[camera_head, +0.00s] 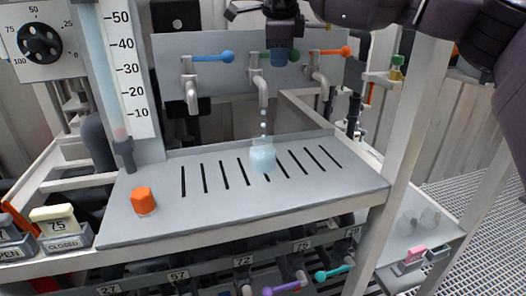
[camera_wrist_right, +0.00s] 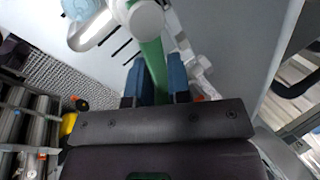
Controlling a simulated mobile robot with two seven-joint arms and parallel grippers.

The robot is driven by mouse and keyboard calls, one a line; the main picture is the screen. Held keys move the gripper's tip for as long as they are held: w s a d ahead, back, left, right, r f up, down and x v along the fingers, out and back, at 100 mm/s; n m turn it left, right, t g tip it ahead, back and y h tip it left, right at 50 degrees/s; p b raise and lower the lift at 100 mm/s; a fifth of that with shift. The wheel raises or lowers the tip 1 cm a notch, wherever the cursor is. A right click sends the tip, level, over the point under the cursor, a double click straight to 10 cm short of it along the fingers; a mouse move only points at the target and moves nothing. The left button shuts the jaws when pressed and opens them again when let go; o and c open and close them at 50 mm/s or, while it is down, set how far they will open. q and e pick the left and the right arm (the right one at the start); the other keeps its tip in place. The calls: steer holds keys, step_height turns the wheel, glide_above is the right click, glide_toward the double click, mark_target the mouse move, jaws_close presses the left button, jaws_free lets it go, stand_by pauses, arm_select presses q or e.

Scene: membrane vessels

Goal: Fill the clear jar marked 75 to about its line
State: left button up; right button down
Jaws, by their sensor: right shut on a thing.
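The clear jar (camera_head: 263,158) stands upright on the slotted drain tray (camera_head: 330,186), under the middle tap (camera_head: 263,92). Pale blue liquid shows in it, but its mark and line are too small to read. Drops fall from the spout into it. My right gripper (camera_head: 280,55) is at the middle tap, shut on its green handle (camera_head: 258,56). In the right wrist view the green handle (camera_wrist_right: 154,66) lies between the blue fingers (camera_wrist_right: 155,85), and a round pale blue shape, likely the jar (camera_wrist_right: 82,8), is at the top left. My left gripper is out of view.
Taps with a blue handle (camera_head: 212,57) and an orange handle (camera_head: 330,52) flank the middle one. An orange hexagonal block (camera_head: 143,200) stands on the tray's left. A scaled tube (camera_head: 112,70) and a dial (camera_head: 40,43) are at left.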

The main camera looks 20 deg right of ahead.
steer(key=shift+w+d+n+y+p, duration=0.1)
steer(key=shift+w+n+y+p, duration=0.25)
steer(key=shift+n, duration=0.35)
steer(key=n+p, duration=0.1)
steer(key=w+n+y+p, duration=0.1)
steer(key=n, duration=0.1)
steer(key=shift+w+d+r+p, duration=0.1)
steer(key=shift+p, duration=0.3)
steer(key=c, duration=1.4)
jaws_free()
steer(key=shift+c, duration=0.2)
steer(key=o, duration=0.4)
steer(key=shift+w, duration=0.2)
steer(key=shift+s, duration=0.1)
